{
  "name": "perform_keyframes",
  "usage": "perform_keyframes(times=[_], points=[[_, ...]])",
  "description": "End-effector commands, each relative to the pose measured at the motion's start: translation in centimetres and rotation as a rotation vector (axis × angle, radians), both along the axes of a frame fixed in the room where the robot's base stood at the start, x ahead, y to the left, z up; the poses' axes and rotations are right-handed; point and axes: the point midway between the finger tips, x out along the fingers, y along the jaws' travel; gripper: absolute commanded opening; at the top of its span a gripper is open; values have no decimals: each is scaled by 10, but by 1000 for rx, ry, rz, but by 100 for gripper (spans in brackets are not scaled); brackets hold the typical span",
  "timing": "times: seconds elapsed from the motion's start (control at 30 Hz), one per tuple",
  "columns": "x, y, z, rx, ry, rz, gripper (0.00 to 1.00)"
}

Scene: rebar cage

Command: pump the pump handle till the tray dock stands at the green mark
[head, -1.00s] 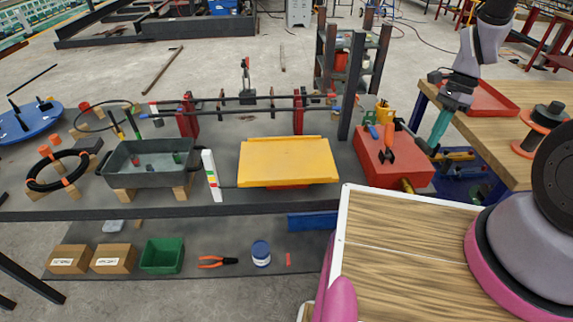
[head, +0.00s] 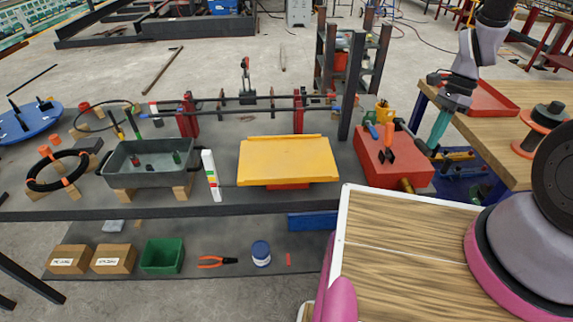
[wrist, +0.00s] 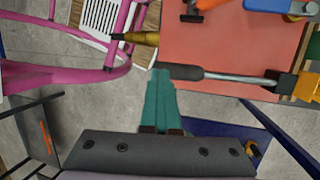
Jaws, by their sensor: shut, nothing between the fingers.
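The tray dock is a yellow platform (head: 288,162) on the bench, with a bit of red showing beneath it. A white post (head: 209,172) with coloured bands, green among them, stands just left of it. The red pump box (head: 395,175) is to the right. The pump handle (wrist: 220,76) is a steel rod with a black grip, reaching left from the box side in the wrist view. My gripper (wrist: 160,75) has teal fingers, shut and empty, their tips at the free end of the grip; I cannot tell if they touch. It also shows in the head view (head: 436,138).
A grey tub (head: 150,165) stands left of the post. A wooden table (head: 500,150) with a red tray is at the right, close to my arm. A blue bin (head: 460,175) sits below my gripper. A brass fitting (wrist: 135,38) sticks out near the handle.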

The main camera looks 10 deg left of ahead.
Motion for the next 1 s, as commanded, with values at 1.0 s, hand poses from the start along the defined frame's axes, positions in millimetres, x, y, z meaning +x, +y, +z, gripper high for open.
perform_keyframes(times=[1.0], points=[[24, 8, 71, 0, 0, 0, 0]])
